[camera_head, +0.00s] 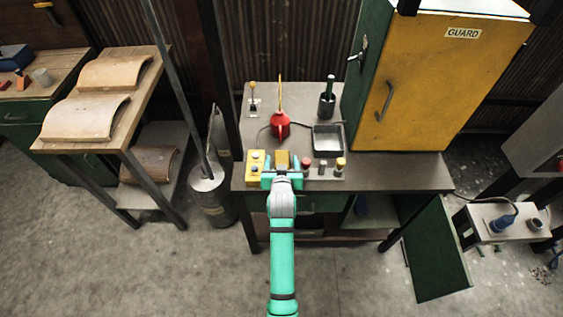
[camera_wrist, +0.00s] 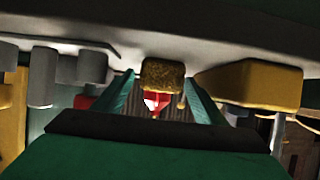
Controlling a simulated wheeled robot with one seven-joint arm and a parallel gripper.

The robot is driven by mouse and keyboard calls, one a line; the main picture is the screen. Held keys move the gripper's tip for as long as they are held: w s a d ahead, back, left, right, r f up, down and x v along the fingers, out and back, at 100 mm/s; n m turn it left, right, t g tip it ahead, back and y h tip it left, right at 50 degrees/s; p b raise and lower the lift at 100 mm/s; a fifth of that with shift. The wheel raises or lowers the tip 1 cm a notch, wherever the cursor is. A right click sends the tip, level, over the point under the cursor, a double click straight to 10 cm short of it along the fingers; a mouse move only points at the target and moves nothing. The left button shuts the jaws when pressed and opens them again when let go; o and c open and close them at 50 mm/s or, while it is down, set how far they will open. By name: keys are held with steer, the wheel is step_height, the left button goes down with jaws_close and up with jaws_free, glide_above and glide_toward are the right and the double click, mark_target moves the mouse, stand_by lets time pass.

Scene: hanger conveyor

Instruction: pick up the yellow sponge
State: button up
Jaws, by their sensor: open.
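The yellow sponge (camera_head: 282,158) lies near the front edge of the workbench in the head view, just beyond my gripper (camera_head: 282,174). In the wrist view the scene appears upside down, and the rough yellow sponge (camera_wrist: 163,74) shows in the middle, in line with the gap between the two green fingers. My gripper (camera_wrist: 160,84) is open, with one finger toward each side of the sponge. I cannot tell whether the fingertips reach past its near face. No contact with it is visible.
A yellow button box (camera_head: 256,168) stands close left of the sponge. A panel with several knobs (camera_head: 323,168) is close right. Behind are a red oil can (camera_head: 280,126), a grey tray (camera_head: 328,138) and a yellow guard cabinet (camera_head: 430,80). A dark post (camera_head: 222,90) rises at the bench's left.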

steer(key=shift+w+f, duration=0.15)
steer(key=shift+w, duration=0.25)
steer(key=c, duration=1.2)
